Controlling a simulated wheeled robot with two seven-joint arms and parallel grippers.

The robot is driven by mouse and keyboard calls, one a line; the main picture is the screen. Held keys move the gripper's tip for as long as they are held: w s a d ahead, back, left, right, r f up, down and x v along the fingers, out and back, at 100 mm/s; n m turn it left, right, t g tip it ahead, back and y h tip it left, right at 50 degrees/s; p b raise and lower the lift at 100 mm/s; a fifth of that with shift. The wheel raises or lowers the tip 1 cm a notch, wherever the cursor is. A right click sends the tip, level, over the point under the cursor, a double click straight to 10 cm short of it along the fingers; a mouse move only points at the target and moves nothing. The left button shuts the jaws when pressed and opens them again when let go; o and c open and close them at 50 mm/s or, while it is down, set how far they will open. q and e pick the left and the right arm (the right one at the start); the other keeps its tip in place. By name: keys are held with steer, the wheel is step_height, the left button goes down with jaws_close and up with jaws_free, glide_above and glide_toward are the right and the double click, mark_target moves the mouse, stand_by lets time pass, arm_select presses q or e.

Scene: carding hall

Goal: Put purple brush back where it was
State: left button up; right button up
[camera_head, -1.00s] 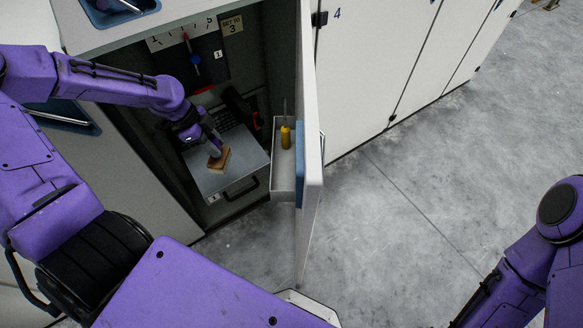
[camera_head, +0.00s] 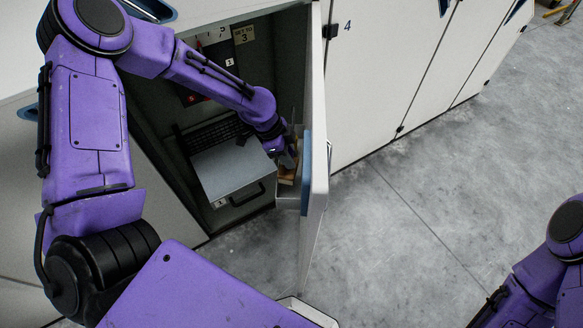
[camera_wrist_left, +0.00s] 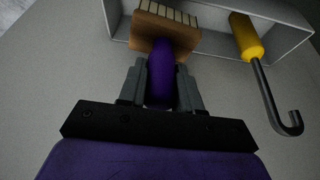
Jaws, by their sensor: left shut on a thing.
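The purple brush, with its purple handle (camera_wrist_left: 161,75) and wooden head with pale bristles, shows in the left wrist view. My left gripper (camera_wrist_left: 161,88) is shut on the handle. The brush head overlaps the shallow light-grey door tray (camera_wrist_left: 290,42), on the left side of a yellow-handled hook (camera_wrist_left: 246,38); I cannot tell whether it touches the tray. In the head view my left gripper (camera_head: 287,158) is at the tray (camera_head: 288,203) on the inside of the open door, and largely hides the brush. My right gripper is out of view.
The open cabinet door (camera_head: 316,150) stands right of my left gripper. Inside the cabinet, a grey drawer (camera_head: 230,172) with a dark handle and label 1 is pulled out, its top clear. Closed cabinets (camera_head: 385,75) stand to the right, and the grey floor is open.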

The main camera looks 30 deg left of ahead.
mark_target(285, 176)
arm_select(q)
steer(key=f, duration=0.4)
steer(key=f+p, duration=0.1)
steer(key=f, duration=0.1)
steer(key=shift+d+f, duration=0.15)
steer(key=shift+d, duration=0.15)
steer(key=shift+w+f, duration=0.2)
steer(key=shift+f, duration=0.15)
steer(key=shift+f, duration=0.2)
steer(key=o, duration=1)
